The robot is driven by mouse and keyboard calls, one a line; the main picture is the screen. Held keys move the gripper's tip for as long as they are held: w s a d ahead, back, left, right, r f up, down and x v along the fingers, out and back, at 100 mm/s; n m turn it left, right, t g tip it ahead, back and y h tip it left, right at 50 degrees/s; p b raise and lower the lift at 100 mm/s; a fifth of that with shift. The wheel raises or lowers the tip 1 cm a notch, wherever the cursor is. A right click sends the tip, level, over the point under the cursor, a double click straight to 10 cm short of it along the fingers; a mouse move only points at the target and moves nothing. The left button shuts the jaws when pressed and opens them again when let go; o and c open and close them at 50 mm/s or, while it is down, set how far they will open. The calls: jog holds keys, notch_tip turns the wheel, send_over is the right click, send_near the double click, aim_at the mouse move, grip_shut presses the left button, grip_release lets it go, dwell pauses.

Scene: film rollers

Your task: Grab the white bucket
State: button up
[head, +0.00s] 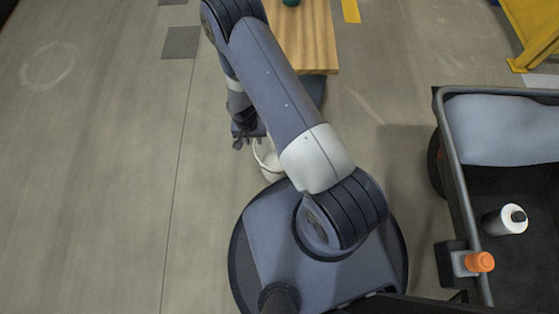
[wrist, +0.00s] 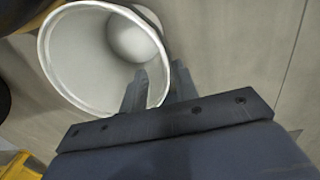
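The white bucket (wrist: 62,62) lies in the upper left of the wrist view with its round mouth facing the camera. My gripper (wrist: 160,68) is at the bucket's right rim, with one finger over the mouth and the other outside the wall. The fingers stand apart with the rim between them, and a gap shows, so the gripper looks open. In the head view the bucket (head: 268,166) is mostly hidden by my arm, and a thin white curve, perhaps its handle or rim, shows. My gripper (head: 246,136) is just above and left of it there.
A wooden-topped table (head: 315,45) stands beyond the arm. A grey cart (head: 468,215) at the right holds a white bottle (head: 505,220) and a pale blue bag-like item (head: 505,130). An orange-capped object (head: 480,262) sits at its edge. The floor at left is clear.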

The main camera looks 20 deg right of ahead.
aim_at(258, 153)
jog(key=f+b, duration=0.1)
jog(key=f, duration=0.2)
jog(key=f+b, duration=0.1)
jog(key=f, duration=0.3)
jog(key=f+b, duration=0.1)
jog(key=f, duration=0.3)
jog(key=shift+s+d+b, duration=0.25)
jog(key=shift+d+b, duration=0.1)
jog(key=shift+d, duration=0.05)
jog(key=shift+r, duration=0.1)
jog(key=shift+c, duration=0.6)
grip_shut()
